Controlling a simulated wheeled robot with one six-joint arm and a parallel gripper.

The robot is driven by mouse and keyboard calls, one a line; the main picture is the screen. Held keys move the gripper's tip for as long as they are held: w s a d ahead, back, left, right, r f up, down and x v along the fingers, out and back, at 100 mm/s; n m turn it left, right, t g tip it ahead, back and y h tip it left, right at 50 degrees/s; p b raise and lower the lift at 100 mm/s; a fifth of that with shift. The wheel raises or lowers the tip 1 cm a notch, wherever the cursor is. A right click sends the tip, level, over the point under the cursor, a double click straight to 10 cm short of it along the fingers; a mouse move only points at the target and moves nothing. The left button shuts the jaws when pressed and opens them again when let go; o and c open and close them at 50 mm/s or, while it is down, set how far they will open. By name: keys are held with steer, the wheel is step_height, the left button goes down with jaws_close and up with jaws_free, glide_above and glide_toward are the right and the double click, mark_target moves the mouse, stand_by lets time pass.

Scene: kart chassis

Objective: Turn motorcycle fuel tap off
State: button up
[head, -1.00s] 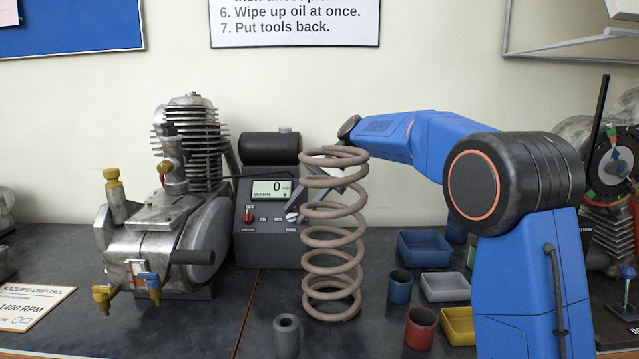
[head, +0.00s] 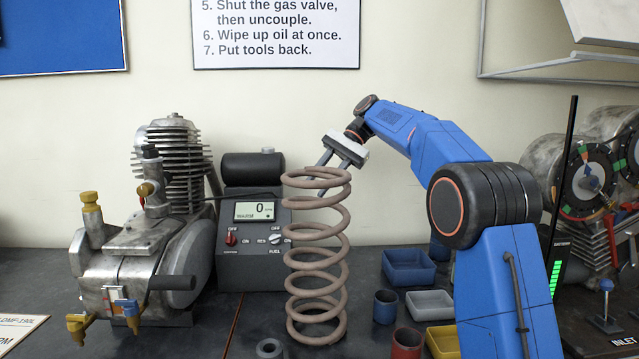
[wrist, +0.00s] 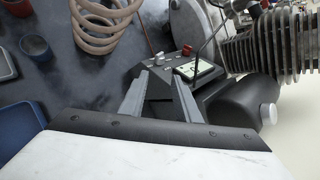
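The dark control box (head: 251,207) stands at the back behind the tall coil spring. Its front has a small pale knob (head: 275,239) marked FUEL, with OFF above it and RES at its left. The knob is too small to tell surely which mark it points at. The knob also shows small in the wrist view (wrist: 160,57). My gripper (head: 328,171) is open and empty, above and right of the box, behind the spring's top coils. In the wrist view its two fingers (wrist: 159,80) are spread apart, with the box beyond them.
The coil spring (head: 318,262) stands just right of the box, close to my gripper. A red ignition switch (head: 231,239) sits left of the knob. A finned engine (head: 172,165) stands left. Small bins, such as the blue one (head: 408,268), lie right of the spring.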

steer(key=c, duration=0.4)
steer(key=shift+s+a, duration=0.1)
steer(key=shift+a, duration=0.1)
jaws_close()
steer(key=n+t+h, duration=0.3)
steer(key=t+h, duration=0.1)
steer(key=h, duration=0.3)
glide_toward(275, 239)
steer(key=w, duration=0.1)
steer(key=s+a+r+n+t+h, duration=0.2)
steer(key=s+a+r+n+t, duration=0.2)
steer(key=a+n+t, duration=0.15)
steer(key=shift+t, duration=0.45)
steer(key=x, duration=0.9)
steer(key=shift+w+d+f, duration=0.15)
steer(key=shift+w+d, duration=0.05)
steer(key=shift+w, duration=0.15)
steer(key=shift+s+d+f, duration=0.2)
steer(key=shift+s+f, duration=0.25)
steer(key=shift+f, duration=0.1)
steer(key=shift+s+d+f, duration=0.25)
steer(key=shift+s+f, duration=0.25)
steer(key=shift+s+d+f, duration=0.15)
steer(key=shift+s+f, duration=0.15)
steer(key=shift+f, duration=0.05)
